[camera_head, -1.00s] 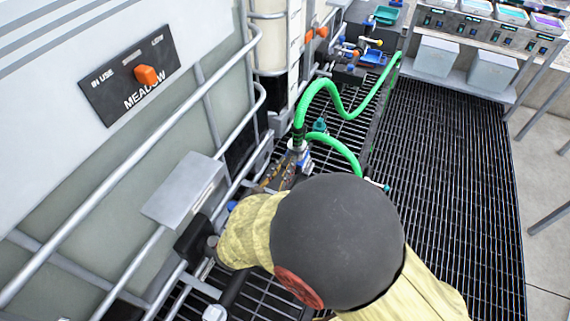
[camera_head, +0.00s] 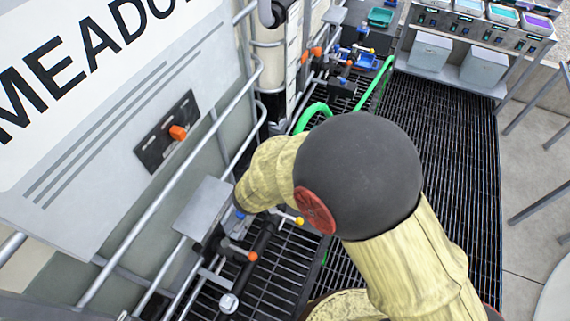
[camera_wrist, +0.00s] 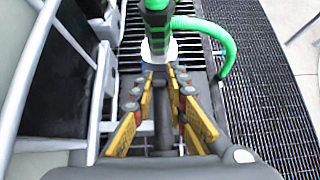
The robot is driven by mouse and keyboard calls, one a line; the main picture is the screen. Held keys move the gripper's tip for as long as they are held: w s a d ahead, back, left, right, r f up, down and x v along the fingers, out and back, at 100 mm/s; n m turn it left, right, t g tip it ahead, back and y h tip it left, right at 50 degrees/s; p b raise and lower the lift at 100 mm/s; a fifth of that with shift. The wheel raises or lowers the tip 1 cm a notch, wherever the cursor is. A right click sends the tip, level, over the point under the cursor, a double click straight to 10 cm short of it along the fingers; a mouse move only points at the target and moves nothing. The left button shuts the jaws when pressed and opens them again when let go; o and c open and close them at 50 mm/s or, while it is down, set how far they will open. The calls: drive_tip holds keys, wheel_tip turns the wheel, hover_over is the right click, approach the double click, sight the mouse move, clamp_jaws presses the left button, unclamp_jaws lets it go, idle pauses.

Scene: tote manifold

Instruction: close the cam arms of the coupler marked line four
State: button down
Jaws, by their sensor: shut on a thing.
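The cam arms cannot be told apart from the fingertips, and no line marking can be read. In the head view my arm hides the gripper and the coupler. Only part of the green hose (camera_head: 312,112) shows behind the arm.
A caged tank with a MEADOW label (camera_head: 90,50) stands at the left, its metal bars close to my arm. A valve with an orange-tipped handle (camera_head: 240,252) is below. Dark floor grating (camera_head: 455,150) is open at the right. A bench holds grey bins (camera_head: 430,50).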

drive_tip(key=shift+w+d+r+g+y+p, duration=0.15)
drive_tip(key=shift+r+g+p, duration=0.3)
drive_tip(key=shift+p, duration=0.9)
drive_tip(key=shift+w+d+r+g+y+p, duration=0.1)
drive_tip(key=shift+w+r+g+y+p, duration=0.3)
drive_tip(key=shift+p, duration=0.9)
drive_tip(key=g+p, duration=0.1)
drive_tip(key=p, duration=0.2)
drive_tip(key=shift+f+g+p, duration=0.25)
drive_tip(key=shift+g+p, duration=0.05)
drive_tip(key=shift+g, duration=0.05)
drive_tip(key=shift+w+f+p, duration=0.1)
drive_tip(key=shift+f+p, duration=0.05)
drive_tip(key=shift+p, duration=0.35)
drive_tip(key=c, duration=1.8)
unclamp_jaws()
drive_tip(key=shift+o, duration=0.2)
drive_tip(key=v, duration=1.2)
drive_tip(key=shift+w, duration=0.2)
drive_tip(key=shift+d, duration=0.15)
